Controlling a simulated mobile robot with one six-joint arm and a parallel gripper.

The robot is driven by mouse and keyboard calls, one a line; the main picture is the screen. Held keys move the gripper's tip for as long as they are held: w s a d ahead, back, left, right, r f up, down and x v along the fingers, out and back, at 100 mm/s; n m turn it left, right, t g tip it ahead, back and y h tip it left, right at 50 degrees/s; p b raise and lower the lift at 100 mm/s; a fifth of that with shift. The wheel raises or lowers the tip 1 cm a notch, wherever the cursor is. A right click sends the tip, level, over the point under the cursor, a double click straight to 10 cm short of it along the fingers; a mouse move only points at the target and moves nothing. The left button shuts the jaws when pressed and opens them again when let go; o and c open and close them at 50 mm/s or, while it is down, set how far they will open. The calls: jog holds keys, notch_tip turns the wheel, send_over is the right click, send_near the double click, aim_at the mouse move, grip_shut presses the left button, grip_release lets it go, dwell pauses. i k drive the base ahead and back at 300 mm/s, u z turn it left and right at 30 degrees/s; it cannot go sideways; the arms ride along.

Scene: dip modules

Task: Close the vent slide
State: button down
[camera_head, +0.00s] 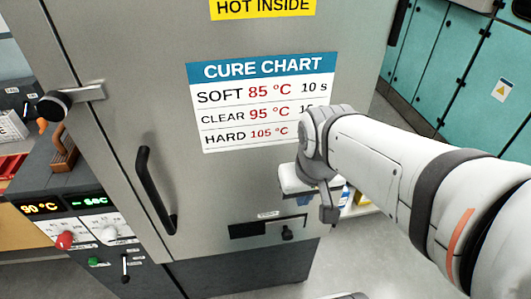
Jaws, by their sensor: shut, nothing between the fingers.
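The vent slide (276,237) is low on the front of the grey oven-like cabinet, under a small label. A dark opening (244,230) shows at its left, and a grey plate with a small dark knob (287,233) sits at its right. The slide looks at least partly open. My gripper (328,215) is shut and empty, pointing down to the upper right of the knob. It appears apart from the slide, though its depth is hard to judge.
A black vertical door handle (156,190) stands left of the vent. A latch (70,102) juts out at upper left. A control panel (90,225) reading 90 °C is at lower left. Teal cabinets (440,60) stand behind on the right. My arm partly covers the cure chart (262,100).

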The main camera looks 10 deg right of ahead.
aim_at(287, 227)
jog(key=z, duration=0.6)
jog(key=k, duration=1.3)
jog(key=u, duration=0.45)
jog(key=i, duration=1.05)
jog(key=u, duration=0.05)
